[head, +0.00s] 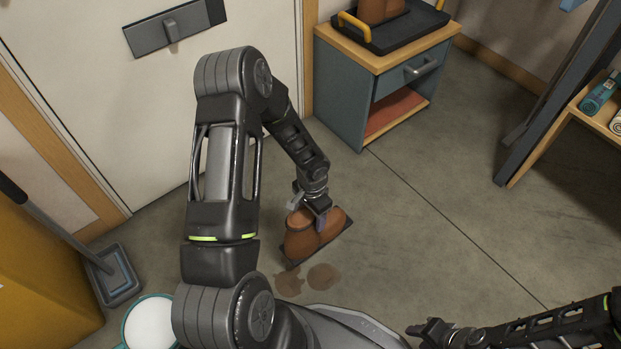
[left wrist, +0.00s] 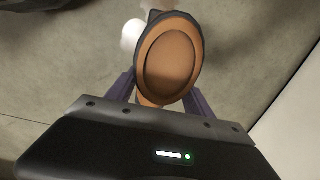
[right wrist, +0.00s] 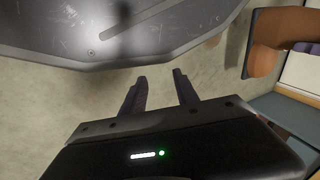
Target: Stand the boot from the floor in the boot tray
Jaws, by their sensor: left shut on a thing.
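The brown boot (head: 301,240) with a dark sole is low over the floor at the middle of the head view. It looks tilted, its sole edge toward the lower right; whether it touches the floor I cannot tell. My left gripper (head: 318,211) is shut on it. In the left wrist view the boot (left wrist: 170,62) shows as a brown oval between the fingers. The black boot tray (head: 408,30) with yellow handles is on the cabinet top, with brown footwear (head: 378,10) partly cut off by the frame. My right gripper (right wrist: 160,78) is open and empty.
The blue-grey cabinet (head: 343,92) with a wood top stands against the wall. Brown marks (head: 306,280) are on the floor near the boot. A dustpan (head: 116,277) and white-topped bucket (head: 150,325) are at left, a shelf (head: 590,115) at right. Floor between is clear.

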